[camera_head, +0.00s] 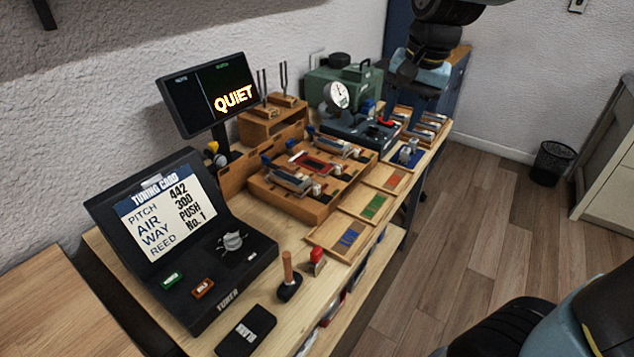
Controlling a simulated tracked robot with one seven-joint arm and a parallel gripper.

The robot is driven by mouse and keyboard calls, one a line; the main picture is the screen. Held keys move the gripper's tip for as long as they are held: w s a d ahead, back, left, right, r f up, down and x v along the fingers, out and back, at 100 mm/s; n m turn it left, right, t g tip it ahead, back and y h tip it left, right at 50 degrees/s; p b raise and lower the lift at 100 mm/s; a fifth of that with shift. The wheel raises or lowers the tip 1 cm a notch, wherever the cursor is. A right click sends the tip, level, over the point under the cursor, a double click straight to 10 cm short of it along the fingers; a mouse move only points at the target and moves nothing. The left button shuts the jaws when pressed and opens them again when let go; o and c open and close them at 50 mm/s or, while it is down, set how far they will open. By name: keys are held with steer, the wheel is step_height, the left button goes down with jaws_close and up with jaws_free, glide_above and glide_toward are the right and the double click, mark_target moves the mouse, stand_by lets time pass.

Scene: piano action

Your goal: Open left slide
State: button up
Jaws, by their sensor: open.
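A wooden action block (305,204) sits mid-bench. It carries metal pieces with blue and white ends, one at its left front (288,182) and one further back (335,146), with a red plate (312,162) between them. I cannot tell for certain which part is the left slide, or whether it is open. My gripper (404,82) is at the upper right, above the back end of the bench and away from the block. It is open, and its fingers are small and dark. Nothing shows between them.
A tuner console (232,263) stands at the near left, and a screen reading QUIET (212,96) behind it. A green machine with a gauge (345,84) is at the back. Wooden trays (341,237) line the front edge.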

steer(key=w+a+f+m+g, duration=0.1)
steer(key=w+a+f, duration=0.3)
steer(key=a, duration=0.4)
steer(key=m+h, duration=0.2)
glide_toward(317, 185)
steer(key=shift+g, duration=0.4)
steer(key=f, duration=0.9)
steer(key=shift+w+d, duration=0.15)
steer(key=shift+w, duration=0.1)
steer(key=shift+c, duration=0.4)
jaws_close()
